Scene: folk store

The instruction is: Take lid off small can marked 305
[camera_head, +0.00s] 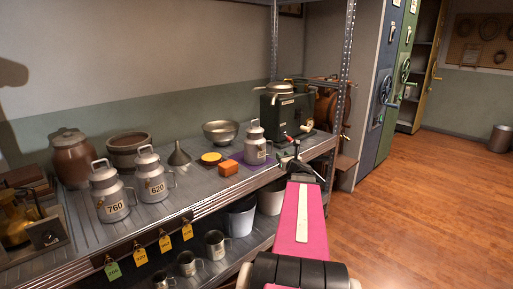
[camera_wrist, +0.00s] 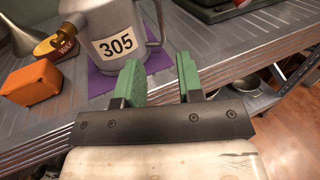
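The small grey metal can marked 305 (camera_head: 255,149) stands upright on a purple mat (camera_head: 238,160) on the metal shelf. Its lid (camera_head: 255,126), with a handle loop, sits on top in the head view. In the wrist view the can body (camera_wrist: 118,38) with its 305 label and side handle shows at the top, and its lid is out of frame. My gripper (camera_wrist: 160,82) is open and empty, with green finger pads apart, at the shelf's front edge just short of the can. In the head view my gripper (camera_head: 296,160) is small and dark, right of the can.
An orange block (camera_head: 228,169) and a wax tin (camera_head: 211,158) lie left of the can. A funnel (camera_head: 179,156) and cans marked 620 (camera_head: 152,181) and 760 (camera_head: 111,197) stand farther left. A green machine (camera_head: 287,110) stands behind right, and a shelf post (camera_head: 343,75) rises at the right.

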